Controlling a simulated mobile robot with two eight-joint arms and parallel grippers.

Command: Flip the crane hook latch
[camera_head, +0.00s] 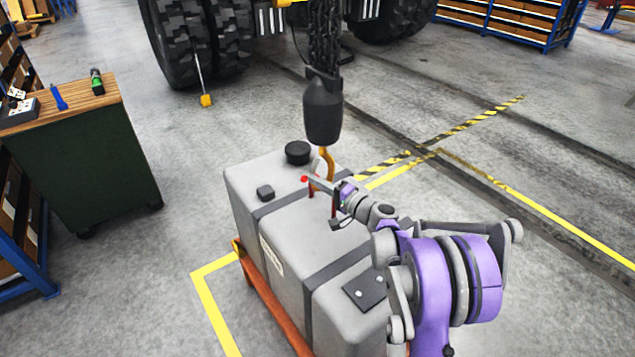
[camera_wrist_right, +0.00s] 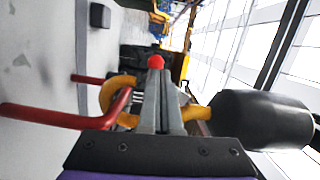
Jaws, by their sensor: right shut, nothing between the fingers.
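My right gripper (camera_head: 311,183) reaches in from the right, fingers shut and empty, beside the hook. In the right wrist view the fingers (camera_wrist_right: 155,75) cross in front of the orange hook (camera_wrist_right: 195,113), with the red eye (camera_wrist_right: 75,120) at left. A small red knob (camera_head: 304,179) shows at the fingertips; I cannot tell if they touch. The latch itself is not clearly distinguishable. My left gripper is out of view.
The casting sits on an orange-red pallet frame (camera_head: 270,295) inside yellow floor lines. A green cabinet (camera_head: 85,165) with tools on top stands at left. Large tyres (camera_head: 175,40) stand behind. The floor to the right is open.

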